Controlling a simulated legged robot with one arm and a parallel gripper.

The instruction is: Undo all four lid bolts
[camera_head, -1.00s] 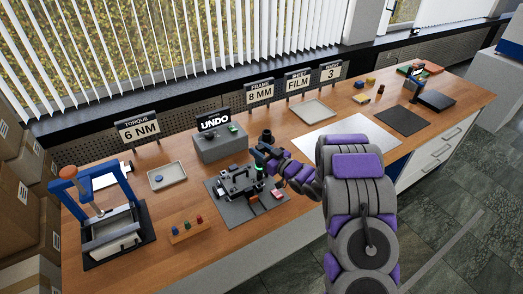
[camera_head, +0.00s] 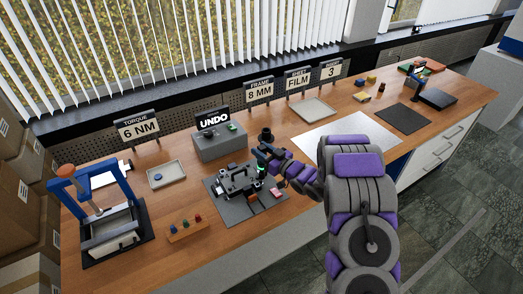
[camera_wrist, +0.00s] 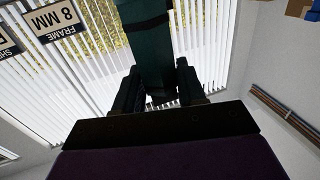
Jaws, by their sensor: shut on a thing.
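A dark lidded press (camera_head: 236,181) stands on a grey mat on the wooden bench, left of my gripper. Its lid bolts are too small to make out one by one. My gripper (camera_head: 265,154) is at the press's right end, shut on a dark upright tool (camera_head: 266,135) with a green glow near its lower end. The wrist view shows the tool's dark teal body (camera_wrist: 150,35) between the two black fingers of my gripper (camera_wrist: 160,90). The tool's lower tip, and whether it touches a bolt, cannot be told.
Behind the press is a grey box (camera_head: 221,143) with an UNDO sign (camera_head: 213,119). A blue-framed press (camera_head: 95,190) stands at the left. A shallow tray (camera_head: 167,175) and a wooden rack (camera_head: 188,230) with coloured pegs lie between. A pale sheet (camera_head: 345,137) lies right of my gripper.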

